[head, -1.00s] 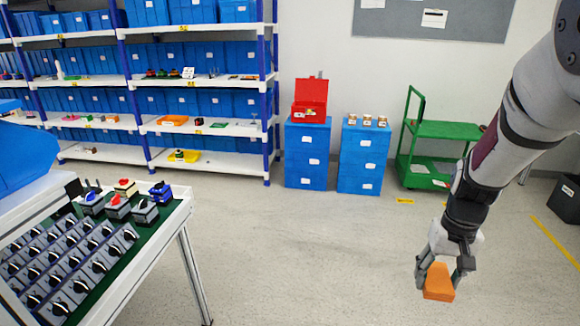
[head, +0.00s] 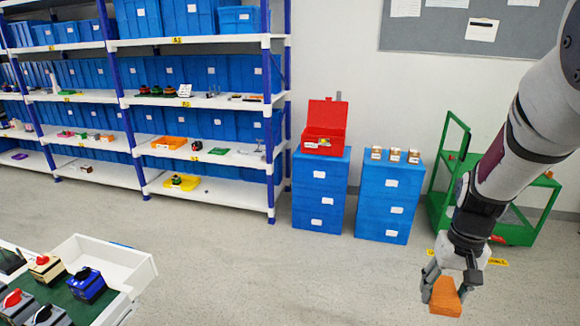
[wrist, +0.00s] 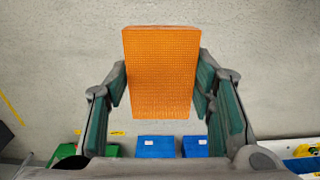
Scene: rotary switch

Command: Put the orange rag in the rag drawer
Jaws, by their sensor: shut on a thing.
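The orange rag (head: 445,297) is held in my gripper (head: 446,284) at the lower right of the head view, above the floor. In the wrist view the rag (wrist: 160,75) is a textured orange block between the two fingers of my gripper (wrist: 162,88), which are shut on it. Two blue drawer cabinets stand against the wall: the left one (head: 320,190) and the right one (head: 385,198), each with several drawers with white labels. All their drawers look shut. I cannot read which one is the rag drawer.
A red toolbox (head: 325,127) stands on the left cabinet and small boxes (head: 395,155) on the right one. A green cart (head: 512,232) is behind my arm. A shelf rack (head: 205,102) is at left. A table with an open white drawer (head: 105,262) is near left. The middle floor is clear.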

